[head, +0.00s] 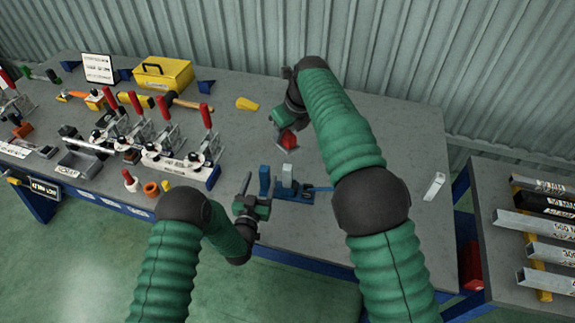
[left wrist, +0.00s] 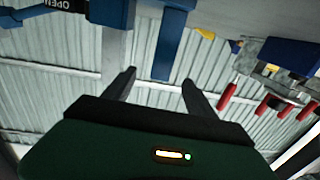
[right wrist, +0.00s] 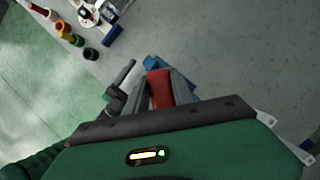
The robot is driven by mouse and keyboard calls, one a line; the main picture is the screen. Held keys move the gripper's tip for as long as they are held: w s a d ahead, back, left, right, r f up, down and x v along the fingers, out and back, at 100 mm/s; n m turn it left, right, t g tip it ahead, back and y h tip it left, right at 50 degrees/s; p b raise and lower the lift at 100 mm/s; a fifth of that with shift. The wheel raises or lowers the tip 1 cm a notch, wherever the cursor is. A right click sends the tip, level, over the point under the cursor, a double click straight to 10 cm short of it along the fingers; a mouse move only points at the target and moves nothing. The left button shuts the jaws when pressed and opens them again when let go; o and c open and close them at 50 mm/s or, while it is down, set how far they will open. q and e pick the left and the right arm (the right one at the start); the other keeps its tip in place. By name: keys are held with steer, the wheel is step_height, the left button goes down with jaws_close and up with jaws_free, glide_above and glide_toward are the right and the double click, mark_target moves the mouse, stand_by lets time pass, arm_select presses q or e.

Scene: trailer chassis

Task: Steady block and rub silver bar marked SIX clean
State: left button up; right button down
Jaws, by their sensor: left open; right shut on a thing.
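A blue block (head: 264,181) stands upright on the bench beside a short upright silver bar (head: 287,176), which sits in a blue base (head: 294,195). No marking SIX is readable on the bar. My left gripper (head: 246,188) is just left of the blue block, open; in the left wrist view the blue block (left wrist: 172,45) shows between and beyond its fingers, apparently not clamped. My right gripper (head: 288,139) is shut on a red thing (right wrist: 160,88), held behind and above the silver bar. Whether the red thing touches the bar cannot be told.
Toggle clamps with red handles (head: 165,108) and a yellow toolbox (head: 163,74) fill the bench's left side. A small white piece (head: 434,187) lies at right. A side rack (head: 486,240) holds several labelled bars. The bench between fixture and white piece is partly covered by my right arm.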

arm_select(q)
steer(key=shift+o, duration=0.2)
steer(key=o, duration=0.5)
steer(key=v, duration=1.1)
steer(key=shift+s+a+f, duration=0.1)
steer(key=shift+s+a, duration=0.1)
steer(key=shift+s, duration=0.2)
